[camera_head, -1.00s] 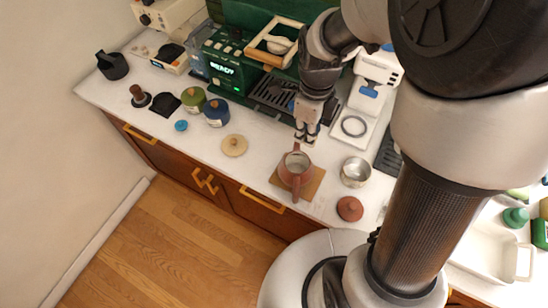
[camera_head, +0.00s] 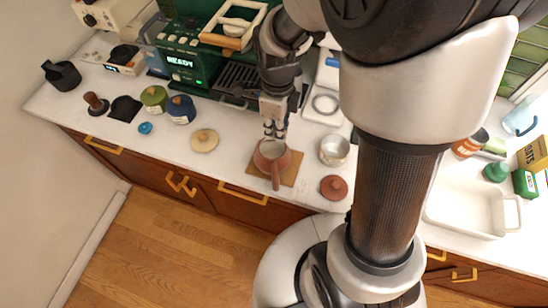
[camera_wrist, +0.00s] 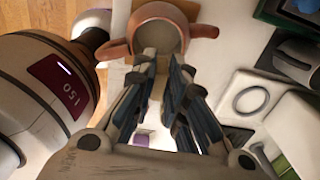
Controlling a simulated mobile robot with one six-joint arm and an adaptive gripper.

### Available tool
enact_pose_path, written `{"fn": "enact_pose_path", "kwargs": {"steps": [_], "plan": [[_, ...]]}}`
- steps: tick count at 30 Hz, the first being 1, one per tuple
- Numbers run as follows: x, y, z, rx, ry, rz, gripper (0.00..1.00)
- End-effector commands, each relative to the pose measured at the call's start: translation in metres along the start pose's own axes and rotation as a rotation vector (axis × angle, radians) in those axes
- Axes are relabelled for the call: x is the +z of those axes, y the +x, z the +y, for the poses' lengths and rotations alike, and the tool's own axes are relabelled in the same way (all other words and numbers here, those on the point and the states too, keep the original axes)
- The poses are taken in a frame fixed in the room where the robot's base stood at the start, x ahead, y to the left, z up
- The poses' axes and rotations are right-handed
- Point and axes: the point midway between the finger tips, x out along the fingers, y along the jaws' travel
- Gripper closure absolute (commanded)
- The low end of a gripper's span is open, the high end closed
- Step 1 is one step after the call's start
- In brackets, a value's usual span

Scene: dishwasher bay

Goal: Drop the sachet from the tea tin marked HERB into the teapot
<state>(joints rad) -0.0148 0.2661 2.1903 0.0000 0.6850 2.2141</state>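The terracotta teapot (camera_head: 270,158) stands lidless on a brown mat (camera_head: 293,172), its opening facing up. The wrist view shows its rim and grey inside (camera_wrist: 160,30). My gripper (camera_head: 273,131) hangs over the teapot's rear side, pointing down. A green tin (camera_head: 153,97) and a blue tin (camera_head: 180,108) stand to the left. I cannot read HERB on either one. No sachet shows in any view.
A terracotta lid (camera_head: 333,187) and a metal bowl-like cup (camera_head: 334,150) sit right of the teapot. A pale round lid (camera_head: 204,140) lies left of it. The green machine (camera_head: 185,62) stands behind. A white tub (camera_head: 465,208) is at the right.

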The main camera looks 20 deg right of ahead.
Motion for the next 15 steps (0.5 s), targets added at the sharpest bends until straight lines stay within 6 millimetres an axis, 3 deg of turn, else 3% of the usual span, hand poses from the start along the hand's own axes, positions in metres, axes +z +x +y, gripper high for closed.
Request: {"fn": "enact_pose_path", "kwargs": {"steps": [9, 15], "plan": [[0.0000, -0.0001, 0.0000, 0.000, 0.000, 0.000, 0.65], [0.0000, -0.0001, 0.0000, 0.000, 0.000, 0.000, 0.64]]}}
